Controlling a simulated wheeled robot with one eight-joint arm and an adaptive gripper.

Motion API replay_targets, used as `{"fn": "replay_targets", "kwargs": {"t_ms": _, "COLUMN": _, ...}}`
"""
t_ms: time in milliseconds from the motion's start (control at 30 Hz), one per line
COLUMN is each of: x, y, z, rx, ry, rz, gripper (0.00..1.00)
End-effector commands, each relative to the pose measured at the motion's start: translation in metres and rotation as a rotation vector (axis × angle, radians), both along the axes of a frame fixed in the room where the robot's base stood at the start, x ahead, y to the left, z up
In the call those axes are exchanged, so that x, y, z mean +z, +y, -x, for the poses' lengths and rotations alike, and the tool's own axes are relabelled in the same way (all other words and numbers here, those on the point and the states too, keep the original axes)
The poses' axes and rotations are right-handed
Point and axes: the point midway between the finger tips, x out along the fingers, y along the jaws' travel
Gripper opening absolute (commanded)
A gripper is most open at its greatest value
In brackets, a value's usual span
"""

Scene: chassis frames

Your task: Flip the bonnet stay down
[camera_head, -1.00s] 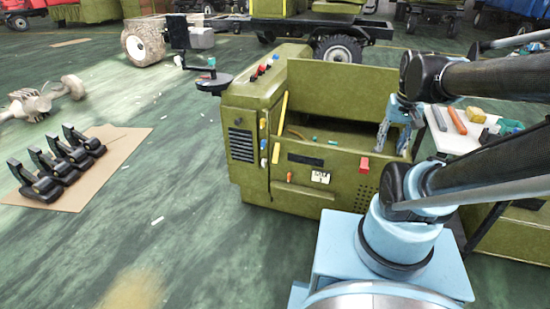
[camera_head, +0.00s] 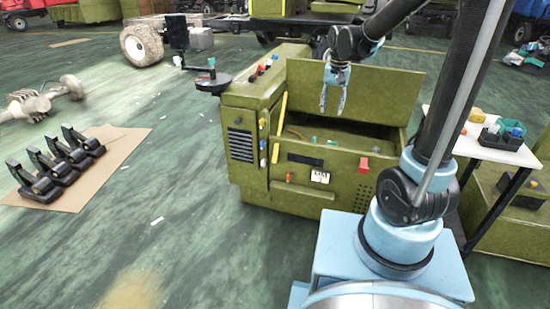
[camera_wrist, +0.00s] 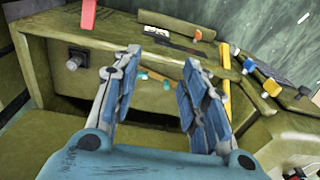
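A yellow bar (camera_head: 281,124), which looks like the bonnet stay, stands steeply tilted at the left end of the open green engine bay (camera_head: 335,172). In the wrist view the yellow bar (camera_wrist: 225,80) is just right of the right finger. My gripper (camera_head: 332,108) is above the bay, in front of the raised green panel (camera_head: 385,95) and to the right of the bar. Its blue fingers point down and are spread apart, with nothing between them in the wrist view (camera_wrist: 160,62). I cannot see what the bar's lower end joins.
Coloured knobs (camera_head: 264,68) line the top left of the green body, and a red tab (camera_head: 364,164) sits on its front edge. A white table (camera_head: 485,150) with small bins stands at the right. Black pedals (camera_head: 62,160) lie on cardboard at the left. The floor between is mostly clear.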

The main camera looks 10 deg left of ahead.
Motion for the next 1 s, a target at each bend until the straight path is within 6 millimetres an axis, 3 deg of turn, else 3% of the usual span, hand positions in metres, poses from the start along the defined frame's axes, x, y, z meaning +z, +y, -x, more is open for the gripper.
{"fn": "replay_targets", "kwargs": {"t_ms": 300, "x": -0.045, "y": 0.095, "z": -0.043, "rx": -0.010, "ry": 0.030, "rz": 0.008, "gripper": 0.40}}
{"fn": "replay_targets", "kwargs": {"t_ms": 600, "x": -0.105, "y": 0.185, "z": -0.061, "rx": -0.024, "ry": 0.054, "rz": 0.020, "gripper": 0.40}}
{"fn": "replay_targets", "kwargs": {"t_ms": 800, "x": -0.136, "y": 0.224, "z": -0.062, "rx": -0.033, "ry": 0.063, "rz": 0.028, "gripper": 0.40}}
{"fn": "replay_targets", "kwargs": {"t_ms": 1000, "x": -0.149, "y": 0.237, "z": -0.061, "rx": -0.037, "ry": 0.067, "rz": 0.031, "gripper": 0.40}}
